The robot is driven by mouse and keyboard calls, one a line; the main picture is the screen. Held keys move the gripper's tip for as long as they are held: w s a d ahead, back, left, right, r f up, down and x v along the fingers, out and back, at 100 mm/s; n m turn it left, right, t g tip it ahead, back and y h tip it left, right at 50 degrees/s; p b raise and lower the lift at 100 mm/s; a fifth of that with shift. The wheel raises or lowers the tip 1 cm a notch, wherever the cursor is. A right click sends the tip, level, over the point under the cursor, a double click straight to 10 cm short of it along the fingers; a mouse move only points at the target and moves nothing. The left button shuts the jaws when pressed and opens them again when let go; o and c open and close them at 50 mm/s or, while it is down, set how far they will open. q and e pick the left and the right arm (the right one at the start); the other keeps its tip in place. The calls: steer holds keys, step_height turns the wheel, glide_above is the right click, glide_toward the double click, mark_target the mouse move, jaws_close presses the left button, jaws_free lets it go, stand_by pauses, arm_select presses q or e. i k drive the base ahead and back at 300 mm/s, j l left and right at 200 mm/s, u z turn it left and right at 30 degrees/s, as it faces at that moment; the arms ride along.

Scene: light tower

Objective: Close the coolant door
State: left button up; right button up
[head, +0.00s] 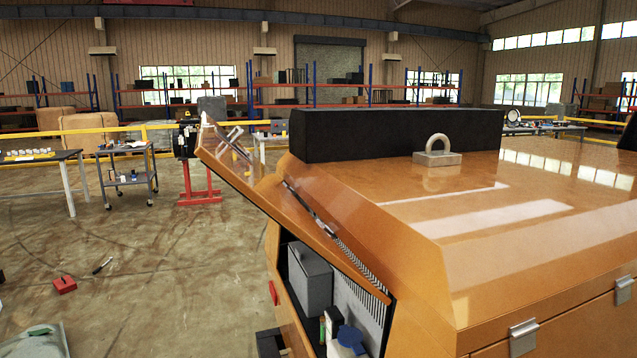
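The orange machine (530,190) fills the right half of the head view. On its left side a long orange door (225,155) stands open, swung up and outward, its free end sticking out to the left. Metal strut-like parts (308,208) show along it. Below it the open compartment shows a grey box (310,283), a ribbed grey panel (358,308) and a blue cap (350,336). I cannot tell from a label which door is the coolant door. Neither of my grippers is in view.
A black block (395,133) and a lifting eye (437,150) sit on the machine's top. Latches (523,337) line its near side. A cart (128,178) and a red stand (198,180) stand left. The floor (140,270) left of the machine is mostly clear.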

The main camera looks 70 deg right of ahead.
mark_target(216, 149)
steer(key=l+z, duration=0.1)
steer(key=z, duration=0.25)
steer(key=k+l+z, duration=0.1)
steer(key=z, duration=0.3)
steer(key=l+z, duration=0.15)
steer(key=z, duration=0.2)
